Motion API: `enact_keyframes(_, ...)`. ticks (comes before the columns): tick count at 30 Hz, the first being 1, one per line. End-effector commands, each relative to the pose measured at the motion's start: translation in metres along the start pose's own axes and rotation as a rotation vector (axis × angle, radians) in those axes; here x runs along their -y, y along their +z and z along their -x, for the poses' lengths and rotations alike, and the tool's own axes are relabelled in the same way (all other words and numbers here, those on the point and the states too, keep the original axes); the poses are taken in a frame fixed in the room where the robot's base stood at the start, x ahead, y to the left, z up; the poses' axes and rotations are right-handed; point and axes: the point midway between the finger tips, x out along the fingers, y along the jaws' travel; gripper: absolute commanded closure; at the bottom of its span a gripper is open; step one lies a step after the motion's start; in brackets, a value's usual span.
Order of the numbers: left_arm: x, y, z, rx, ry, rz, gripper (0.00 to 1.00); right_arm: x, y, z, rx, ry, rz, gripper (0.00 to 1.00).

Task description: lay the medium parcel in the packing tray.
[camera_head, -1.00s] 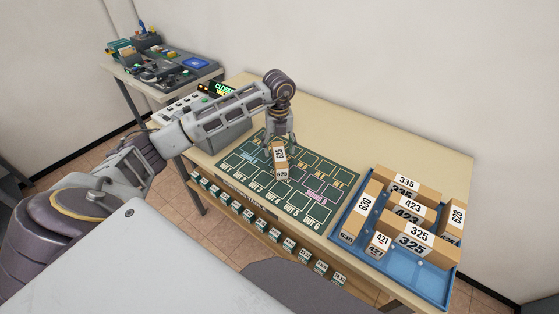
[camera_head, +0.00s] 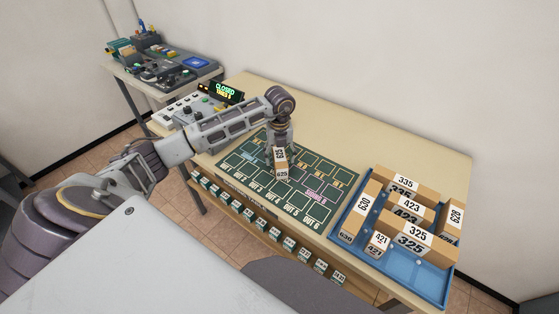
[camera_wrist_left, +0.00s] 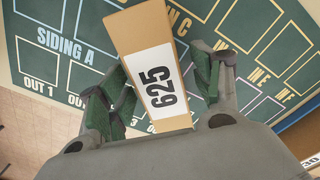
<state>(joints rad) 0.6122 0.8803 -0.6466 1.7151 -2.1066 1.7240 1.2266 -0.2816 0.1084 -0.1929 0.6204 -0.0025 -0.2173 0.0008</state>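A brown parcel with a white 625 label (camera_head: 281,166) stands on the green marked mat, near its middle. In the left wrist view, the 625 parcel (camera_wrist_left: 157,65) lies between the two fingers of my left gripper (camera_wrist_left: 160,88). The fingers are spread, with a gap at the parcel's right side; contact on the left is unclear. In the head view my left gripper (camera_head: 280,150) is low over the parcel and partly hides it. The blue packing tray (camera_head: 400,281) is at the right end of the table and holds several numbered parcels. My right gripper is not in view.
The green mat (camera_head: 240,175) has outlined spaces, otherwise bare. In the tray, parcels 630 (camera_head: 361,207), 423 (camera_head: 405,215) and 325 (camera_head: 410,245) stand close together; its front right part is free. A console with a lit CLOSED sign (camera_head: 226,89) is behind my left arm.

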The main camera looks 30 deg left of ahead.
Motion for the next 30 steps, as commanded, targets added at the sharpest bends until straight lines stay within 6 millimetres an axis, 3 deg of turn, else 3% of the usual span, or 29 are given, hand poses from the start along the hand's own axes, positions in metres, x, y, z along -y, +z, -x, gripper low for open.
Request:
enact_keyframes(2, 0.0, 0.0, 0.0, 0.0, 0.0, 0.0, 0.45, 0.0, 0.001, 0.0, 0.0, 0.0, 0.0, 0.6)
enact_keyframes(14, 0.0, 0.0, 0.001, 0.001, -0.001, 0.0, 0.96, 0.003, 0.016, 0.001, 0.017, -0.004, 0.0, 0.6)
enact_keyframes(23, 0.0, 0.001, 0.004, 0.001, -0.001, 0.0, 0.96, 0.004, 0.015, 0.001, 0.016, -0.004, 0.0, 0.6)
enact_keyframes(30, 0.001, 0.001, 0.023, 0.003, -0.003, 0.0, 0.96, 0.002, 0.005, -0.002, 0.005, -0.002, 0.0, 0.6)
